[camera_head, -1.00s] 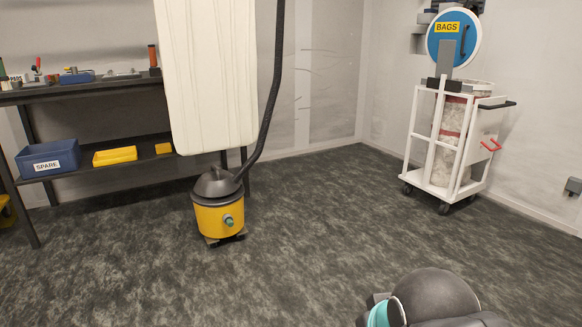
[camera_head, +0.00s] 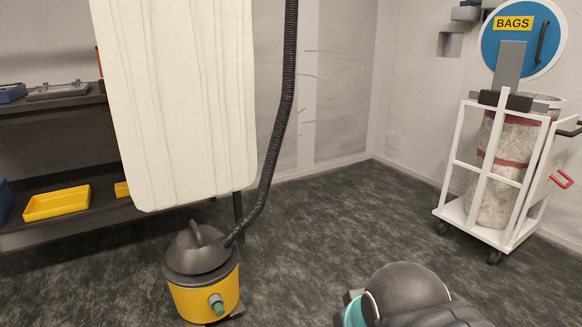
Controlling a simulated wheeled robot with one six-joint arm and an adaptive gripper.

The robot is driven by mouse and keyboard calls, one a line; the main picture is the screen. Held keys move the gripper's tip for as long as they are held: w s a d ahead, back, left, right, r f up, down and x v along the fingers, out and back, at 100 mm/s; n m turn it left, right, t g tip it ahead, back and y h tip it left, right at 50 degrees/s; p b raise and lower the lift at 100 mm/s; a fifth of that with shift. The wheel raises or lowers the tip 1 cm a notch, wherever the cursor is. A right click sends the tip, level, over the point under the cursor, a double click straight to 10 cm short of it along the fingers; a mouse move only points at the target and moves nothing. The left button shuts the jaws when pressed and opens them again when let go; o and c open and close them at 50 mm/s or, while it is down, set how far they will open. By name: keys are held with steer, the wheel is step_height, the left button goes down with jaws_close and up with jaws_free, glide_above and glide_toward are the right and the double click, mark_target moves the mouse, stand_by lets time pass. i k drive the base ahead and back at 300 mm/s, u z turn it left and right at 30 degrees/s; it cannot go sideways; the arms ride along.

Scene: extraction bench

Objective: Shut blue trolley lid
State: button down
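The blue round lid (camera_head: 521,40) of the white trolley (camera_head: 487,166) stands raised, upright, at the upper right. It has a yellow "BAGS" label and a dark handle (camera_head: 541,42) on its right side. A grey bracket (camera_head: 509,66) joins it to the trolley's top. Below it, a pale bag-like cylinder with a red band (camera_head: 497,168) stands inside the trolley frame, its rim showing open. A dark rounded link of my arm shows at the bottom, right of centre. My gripper is not in view.
A yellow and black vacuum (camera_head: 204,292) with a dark hose (camera_head: 282,130) stands left of centre, under a hanging cream bag (camera_head: 178,100). A dark shelf bench (camera_head: 60,112) with a yellow tray (camera_head: 57,203) is at the left. Carpet (camera_head: 345,215) between vacuum and trolley is clear.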

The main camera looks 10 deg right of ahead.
mark_target(521, 41)
steer(key=z, duration=0.35)
steer(key=i, duration=2.05)
steer(key=z, duration=0.65)
